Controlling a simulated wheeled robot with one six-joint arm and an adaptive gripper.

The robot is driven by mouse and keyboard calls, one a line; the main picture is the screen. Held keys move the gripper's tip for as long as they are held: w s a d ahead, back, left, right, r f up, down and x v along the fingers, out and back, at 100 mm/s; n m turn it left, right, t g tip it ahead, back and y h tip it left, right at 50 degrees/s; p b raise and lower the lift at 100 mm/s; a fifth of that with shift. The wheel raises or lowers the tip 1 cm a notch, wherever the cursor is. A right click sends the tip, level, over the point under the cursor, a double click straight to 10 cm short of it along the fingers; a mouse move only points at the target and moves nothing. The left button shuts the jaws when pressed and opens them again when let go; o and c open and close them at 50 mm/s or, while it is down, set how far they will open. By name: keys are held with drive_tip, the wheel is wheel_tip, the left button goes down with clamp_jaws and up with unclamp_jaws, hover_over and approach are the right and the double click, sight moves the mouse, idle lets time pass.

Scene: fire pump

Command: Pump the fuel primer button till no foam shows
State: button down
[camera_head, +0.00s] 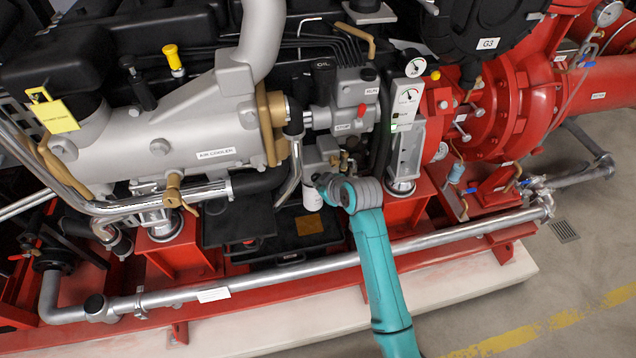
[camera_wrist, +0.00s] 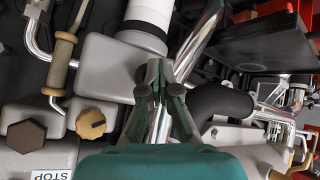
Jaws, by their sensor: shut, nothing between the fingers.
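My gripper (camera_head: 322,181) reaches in at the engine's side, in front of the grey fuel filter housing (camera_head: 318,155) with the white filter (camera_head: 312,197) below it. In the wrist view, my gripper (camera_wrist: 160,80) is shut and empty, with the grey housing (camera_wrist: 105,68) and white filter (camera_wrist: 150,12) behind its fingers. A tan round knob (camera_wrist: 91,123) sits on the housing, left of the fingers and apart from them. I cannot tell for certain whether this knob is the primer button. No foam can be made out.
A silver pipe (camera_wrist: 200,40) and a black hose (camera_wrist: 220,102) pass close to the fingers. A dark hex cap (camera_wrist: 26,135) and a brown-handled rod (camera_wrist: 62,62) are to the left. A long silver pipe (camera_head: 250,277) runs low along the red frame.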

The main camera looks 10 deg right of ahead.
drive_tip(key=shift+s, duration=1.3)
drive_tip(key=shift+s, duration=0.1)
drive_tip(key=shift+s, duration=2.4)
